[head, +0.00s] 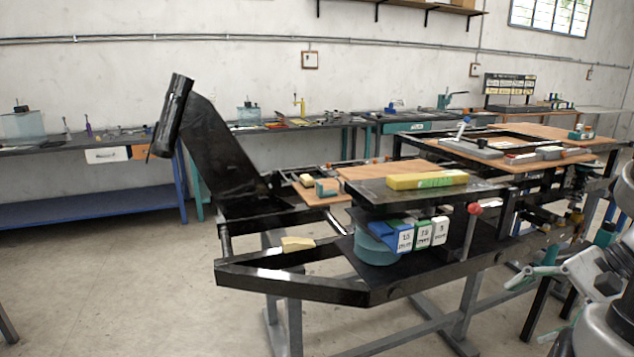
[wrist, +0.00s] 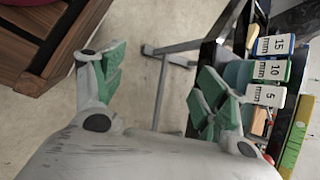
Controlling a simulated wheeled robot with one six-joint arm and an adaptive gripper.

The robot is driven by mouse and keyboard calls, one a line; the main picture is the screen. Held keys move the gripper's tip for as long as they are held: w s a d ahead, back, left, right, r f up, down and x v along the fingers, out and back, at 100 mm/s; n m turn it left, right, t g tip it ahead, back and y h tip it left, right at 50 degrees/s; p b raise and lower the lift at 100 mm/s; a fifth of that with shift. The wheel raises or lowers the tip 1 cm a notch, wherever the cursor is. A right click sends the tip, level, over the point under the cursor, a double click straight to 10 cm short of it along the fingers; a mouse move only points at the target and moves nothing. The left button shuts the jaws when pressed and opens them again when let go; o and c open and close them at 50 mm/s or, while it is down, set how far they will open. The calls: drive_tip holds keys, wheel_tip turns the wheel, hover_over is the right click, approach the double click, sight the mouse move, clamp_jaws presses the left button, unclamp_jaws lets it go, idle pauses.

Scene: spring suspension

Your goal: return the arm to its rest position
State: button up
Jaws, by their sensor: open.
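My gripper (head: 535,305) is at the right edge of the head view, beside the near right side of the black-framed stand. In the wrist view, my gripper (wrist: 160,88) shows two grey fingers with green pads spread wide apart. Nothing is between them; bare concrete floor and a grey metal leg show beyond. Part of my arm (head: 608,290) shows at the right edge of the head view. The rest of the arm is out of frame.
The black stand (head: 300,287) holds labelled blocks (head: 421,235) and a yellow-green block (head: 428,180). In the wrist view, labelled blocks (wrist: 270,70) lie right of the fingers, and a wooden crate (wrist: 50,45) is upper left. Open floor (head: 130,270) lies left of the stand.

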wheel_tip(320, 180, up, 11)
drive_tip(key=s+d+n+h, duration=0.2)
drive_tip(key=d+n+h, duration=0.1)
drive_tip(key=n+h, duration=0.65)
drive_tip(key=a+r+n, duration=0.1)
drive_tip(key=a+r+n+t+y, duration=0.1)
drive_tip(key=a, duration=0.1)
drive_tip(key=w+a+r+n, duration=0.1)
drive_tip(key=n, duration=0.1)
drive_tip(key=shift+a+y, duration=0.35)
drive_tip(key=shift+a, duration=0.05)
